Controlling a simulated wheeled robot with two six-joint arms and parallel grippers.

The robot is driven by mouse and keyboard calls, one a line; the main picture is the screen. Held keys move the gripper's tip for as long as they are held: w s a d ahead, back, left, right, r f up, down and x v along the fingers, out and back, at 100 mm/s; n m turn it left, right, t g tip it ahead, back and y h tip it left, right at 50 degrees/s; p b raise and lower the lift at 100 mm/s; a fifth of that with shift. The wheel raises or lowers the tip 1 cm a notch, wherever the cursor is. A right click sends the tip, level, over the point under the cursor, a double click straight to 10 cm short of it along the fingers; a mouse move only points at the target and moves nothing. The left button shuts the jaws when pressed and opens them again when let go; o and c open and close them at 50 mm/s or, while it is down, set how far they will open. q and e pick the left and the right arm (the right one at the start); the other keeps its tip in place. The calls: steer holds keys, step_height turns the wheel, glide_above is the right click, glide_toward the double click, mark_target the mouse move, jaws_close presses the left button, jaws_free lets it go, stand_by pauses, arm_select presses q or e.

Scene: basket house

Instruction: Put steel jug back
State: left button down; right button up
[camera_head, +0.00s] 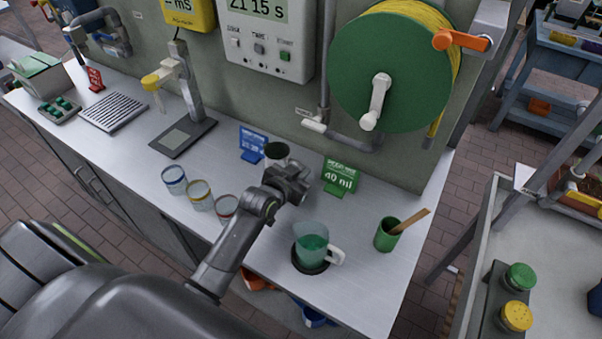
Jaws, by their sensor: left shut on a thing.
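The steel jug (276,152) is at the back of the counter, between a blue sign (253,143) and a green sign reading 40 ml (340,177). Its open top shows dark inside, and its lower part is hidden behind my gripper. My left gripper (292,178) reaches in from the lower left and is shut on the steel jug. The fingertips are hard to make out. I cannot tell whether the jug's base touches the counter. My right gripper is not in view.
Several glass cups with coloured rims (199,195) stand left of my arm. A clear jug with green liquid (312,244) sits on a dark round pad at right, near a green cup with a wooden stick (387,235). A green hose reel (391,73) hangs above the counter.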

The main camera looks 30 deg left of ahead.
arm_select(q)
steer(key=shift+f, duration=0.3)
steer(key=shift+f, duration=0.1)
steer(key=c, duration=1.6)
jaws_free()
steer(key=shift+s, duration=0.15)
steer(key=b+v, duration=0.1)
steer(key=v, duration=1.1)
